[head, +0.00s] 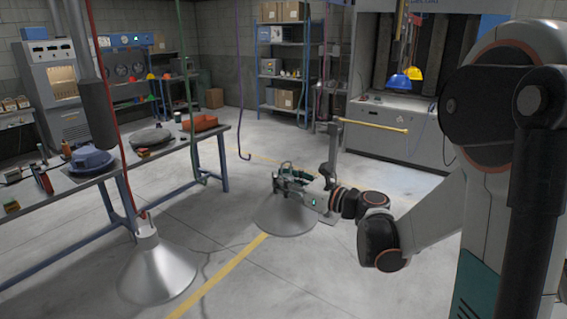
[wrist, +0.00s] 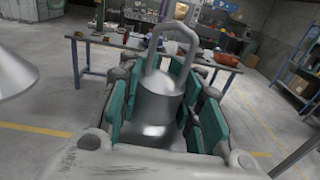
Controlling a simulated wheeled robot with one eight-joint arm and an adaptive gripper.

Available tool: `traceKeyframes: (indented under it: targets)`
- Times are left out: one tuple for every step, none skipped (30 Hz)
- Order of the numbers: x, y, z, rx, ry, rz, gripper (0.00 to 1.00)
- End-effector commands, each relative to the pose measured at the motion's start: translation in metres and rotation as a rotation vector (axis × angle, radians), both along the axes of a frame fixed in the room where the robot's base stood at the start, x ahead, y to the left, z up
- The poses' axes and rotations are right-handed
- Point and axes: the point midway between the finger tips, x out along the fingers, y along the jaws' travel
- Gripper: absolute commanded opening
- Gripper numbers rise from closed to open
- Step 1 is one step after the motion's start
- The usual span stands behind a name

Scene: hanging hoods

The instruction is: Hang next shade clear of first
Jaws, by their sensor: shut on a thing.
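My gripper (head: 290,178) is shut on a grey metal cone shade (head: 285,218), with its fingers around the neck. In the wrist view the neck (wrist: 160,105) sits between the green finger pads (wrist: 160,98), and a grey loop (wrist: 178,42) stands up from it. The loop is on no hook. The first shade (head: 157,272) hangs on a red cord (head: 118,150) at front left in the head view. Part of it shows at the left edge of the wrist view (wrist: 14,75). The two shades are apart, with floor between them.
A purple cord (head: 240,80) with an empty hook hangs behind my gripper. A green cord (head: 189,70) hangs by the workbench (head: 225,128) at left. A yellow bar (head: 375,125) lies beyond my gripper. Blue and yellow helmets (head: 400,82) hang farther back.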

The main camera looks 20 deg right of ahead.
Motion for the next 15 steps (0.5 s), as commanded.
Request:
traceKeyframes:
  targets:
    - [-0.004, -0.002, 0.007, 0.0, 0.0, 0.012, 0.0]
    - [-0.005, -0.002, 0.009, 0.0, 0.0, 0.019, 0.0]
    - [-0.007, -0.002, 0.01, 0.0, 0.0, 0.027, 0.0]
    - [-0.007, -0.002, 0.01, 0.0, 0.0, 0.031, 0.0]
    - [-0.007, -0.001, 0.01, 0.0, 0.0, 0.033, 0.0]
    - [-0.007, 0.0, 0.01, 0.0, 0.0, 0.035, 0.0]
    - [-0.006, 0.0, 0.01, 0.0, 0.0, 0.035, 0.0]
    - [-0.005, 0.001, 0.01, 0.0, 0.0, 0.035, 0.0]
    - [-0.003, 0.002, 0.009, 0.0, 0.0, 0.035, 0.0]
    - [-0.001, 0.003, 0.009, 0.0, 0.0, 0.034, 0.0]
    - [0.0, 0.005, 0.009, 0.0, 0.0, 0.034, 0.0]
    - [0.003, 0.006, 0.009, 0.0, 0.0, 0.034, 0.0]
    - [0.004, 0.008, 0.009, 0.0, 0.0, 0.035, 0.0]
    - [0.006, 0.01, 0.009, 0.0, 0.0, 0.035, 0.0]
    - [0.008, 0.011, 0.009, 0.0, 0.0, 0.035, 0.0]
